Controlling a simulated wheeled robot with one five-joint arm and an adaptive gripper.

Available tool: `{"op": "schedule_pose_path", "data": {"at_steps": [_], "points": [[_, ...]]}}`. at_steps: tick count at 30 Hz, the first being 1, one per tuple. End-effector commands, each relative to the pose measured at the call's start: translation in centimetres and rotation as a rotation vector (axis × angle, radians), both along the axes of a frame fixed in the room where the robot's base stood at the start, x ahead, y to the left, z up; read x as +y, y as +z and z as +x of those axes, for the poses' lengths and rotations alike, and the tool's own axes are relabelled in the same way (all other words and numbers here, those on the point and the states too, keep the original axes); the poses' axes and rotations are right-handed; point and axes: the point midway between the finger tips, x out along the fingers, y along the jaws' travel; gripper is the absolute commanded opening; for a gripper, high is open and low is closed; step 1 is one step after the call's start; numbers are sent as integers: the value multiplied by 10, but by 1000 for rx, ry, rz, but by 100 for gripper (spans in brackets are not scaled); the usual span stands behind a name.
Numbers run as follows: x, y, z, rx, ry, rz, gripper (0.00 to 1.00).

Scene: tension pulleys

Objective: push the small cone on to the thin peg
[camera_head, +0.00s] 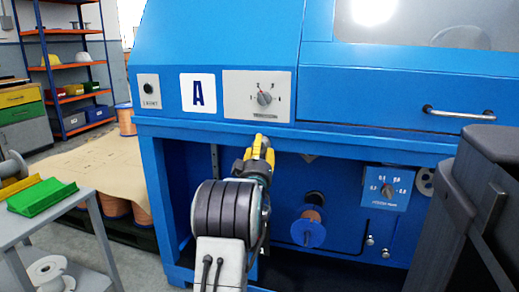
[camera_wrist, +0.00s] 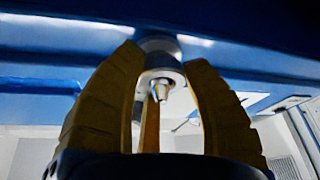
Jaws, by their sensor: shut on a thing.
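My gripper (camera_head: 262,150) has yellow fingers and reaches up under the front edge of the blue machine in the head view. In the wrist view my gripper (camera_wrist: 163,62) has its fingers closed around a grey, rounded metal piece, which looks like the small cone (camera_wrist: 160,65). A narrower shiny tip points from its middle towards the camera. I cannot tell whether this tip is the thin peg or part of the cone. The cone is hidden in the head view by my gripper and the machine edge.
The blue machine (camera_head: 220,60) fills the middle, with a dial panel (camera_head: 257,97) above my gripper. A copper spool with a blue flange (camera_head: 308,235) and a second dial box (camera_head: 386,188) are to the right. A grey table (camera_head: 85,205) with a green tray (camera_head: 42,197) stands left.

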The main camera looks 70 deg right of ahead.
Motion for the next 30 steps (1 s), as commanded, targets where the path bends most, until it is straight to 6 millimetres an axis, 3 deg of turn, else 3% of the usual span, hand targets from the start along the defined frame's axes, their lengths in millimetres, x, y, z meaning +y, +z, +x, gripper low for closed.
{"op": "schedule_pose_path", "data": {"at_steps": [6, 7, 15, 25, 30], "points": [[0, 1, 0, 0, 0, -1, 9], [0, 1, 0, 0, 0, -1, 46], [0, 0, 0, 0, 0, -1, 70], [2, -1, 0, 0, 0, 1, 70], [12, -5, -2, 0, 0, 2, 70]]}}
